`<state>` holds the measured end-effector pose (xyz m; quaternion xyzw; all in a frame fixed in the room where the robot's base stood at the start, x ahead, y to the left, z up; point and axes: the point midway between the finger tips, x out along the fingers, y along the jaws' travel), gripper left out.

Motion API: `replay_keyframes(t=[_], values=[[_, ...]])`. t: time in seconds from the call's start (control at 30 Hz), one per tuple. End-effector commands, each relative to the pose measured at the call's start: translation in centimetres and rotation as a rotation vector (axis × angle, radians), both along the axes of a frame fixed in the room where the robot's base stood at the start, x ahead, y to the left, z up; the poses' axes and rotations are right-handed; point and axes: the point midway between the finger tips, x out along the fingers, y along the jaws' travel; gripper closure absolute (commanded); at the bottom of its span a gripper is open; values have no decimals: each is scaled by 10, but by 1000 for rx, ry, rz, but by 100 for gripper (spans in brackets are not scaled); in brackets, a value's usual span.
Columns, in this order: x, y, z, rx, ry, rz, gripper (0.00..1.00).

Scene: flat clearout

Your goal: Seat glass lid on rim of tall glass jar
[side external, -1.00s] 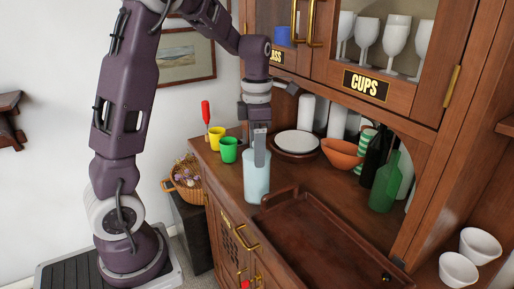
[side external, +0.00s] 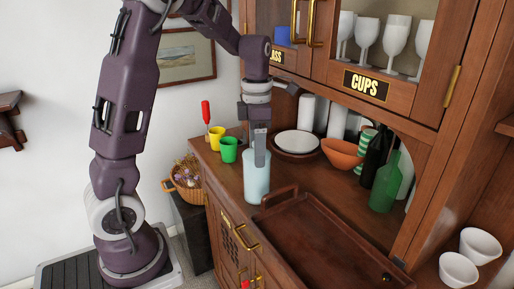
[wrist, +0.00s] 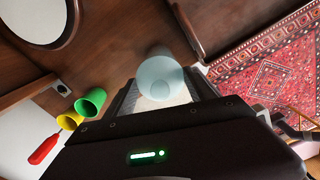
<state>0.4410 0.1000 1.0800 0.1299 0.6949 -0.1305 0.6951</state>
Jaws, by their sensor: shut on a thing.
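The tall glass jar (side external: 256,184) is pale blue and stands upright on the wooden counter, left of the brown tray. My gripper (side external: 260,160) points down at the jar's top, with its fingers at the rim. In the wrist view, my gripper (wrist: 160,100) has its fingers on either side of a pale round glass shape, which I take as the glass lid (wrist: 160,88) over the jar. It is shut on the lid. The fingers hide the lid in the side view, and I cannot tell whether the lid touches the rim.
A brown tray (side external: 322,243) lies close on the right. Green (side external: 229,150) and yellow (side external: 216,138) cups stand on the left. Behind are a white plate (side external: 297,142), an orange bowl (side external: 342,153) and a green bottle (side external: 384,183). A basket (side external: 186,181) is beside the counter.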

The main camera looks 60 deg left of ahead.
Motion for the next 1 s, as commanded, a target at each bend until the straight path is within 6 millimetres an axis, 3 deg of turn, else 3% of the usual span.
replay_keyframes(t=[0.1,0.13,0.23,0.57,0.8,1.0], values=[[0,0,0,0,0,0,77],[0,0,0,0,0,0,31],[0,0,0,0,0,0,11],[1,0,4,0,-2,-1,11],[1,0,51,2,-4,-1,11],[0,0,71,1,-1,0,11]])
